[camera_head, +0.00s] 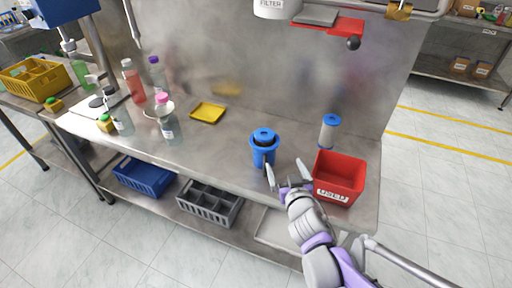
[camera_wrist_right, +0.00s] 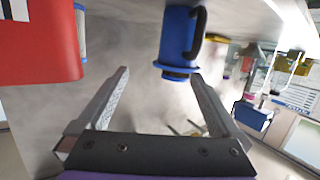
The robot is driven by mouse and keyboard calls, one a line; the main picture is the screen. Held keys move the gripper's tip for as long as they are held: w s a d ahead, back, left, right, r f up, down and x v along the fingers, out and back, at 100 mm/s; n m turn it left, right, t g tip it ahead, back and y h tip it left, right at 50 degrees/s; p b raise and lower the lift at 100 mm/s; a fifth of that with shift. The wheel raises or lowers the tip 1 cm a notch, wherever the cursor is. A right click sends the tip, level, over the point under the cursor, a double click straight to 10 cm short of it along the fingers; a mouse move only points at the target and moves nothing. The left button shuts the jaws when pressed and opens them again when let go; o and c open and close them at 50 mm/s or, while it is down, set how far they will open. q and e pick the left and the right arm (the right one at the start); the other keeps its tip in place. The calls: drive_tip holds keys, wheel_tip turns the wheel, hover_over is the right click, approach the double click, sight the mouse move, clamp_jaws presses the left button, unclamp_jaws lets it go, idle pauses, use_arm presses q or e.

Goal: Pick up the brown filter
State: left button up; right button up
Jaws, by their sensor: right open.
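A blue canister (camera_head: 263,152) with a blue and dark top stands on the steel bench. In the right wrist view the blue canister (camera_wrist_right: 176,42) appears upside down, with a black handle. No plainly brown filter shows; I cannot tell whether one is inside the canister. A white cylindrical filter with blue ends (camera_head: 327,133) stands upright behind the red bin (camera_head: 340,172). My right gripper (camera_head: 286,176) is open and empty, in front of the canister and left of the bin. In the right wrist view its open fingers (camera_wrist_right: 160,76) point towards the canister, apart from it. My left gripper is out of view.
The red bin has a "USED" label. A yellow tray (camera_head: 208,112) and several bottles stand to the left. A red bracket (camera_head: 335,27) and white filter housing (camera_head: 276,8) hang above. Blue (camera_head: 145,177) and grey (camera_head: 209,204) crates sit on the lower shelf. The bench middle is clear.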

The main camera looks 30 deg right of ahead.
sight(260, 129)
drive_tip(key=w+n+t+y, duration=0.1)
drive_tip(key=w, duration=0.3)
drive_tip(key=w+r+t+y, duration=0.1)
drive_tip(key=w, duration=0.4)
drive_tip(key=w+n+t+y, duration=0.1)
drive_tip(key=w, duration=0.3)
drive_tip(key=shift+w+d+r+n+y, duration=0.25)
drive_tip(key=shift+w+r+n+y, duration=0.05)
drive_tip(key=shift+w+r+y, duration=0.1)
drive_tip(key=shift+s, duration=0.1)
clamp_jaws()
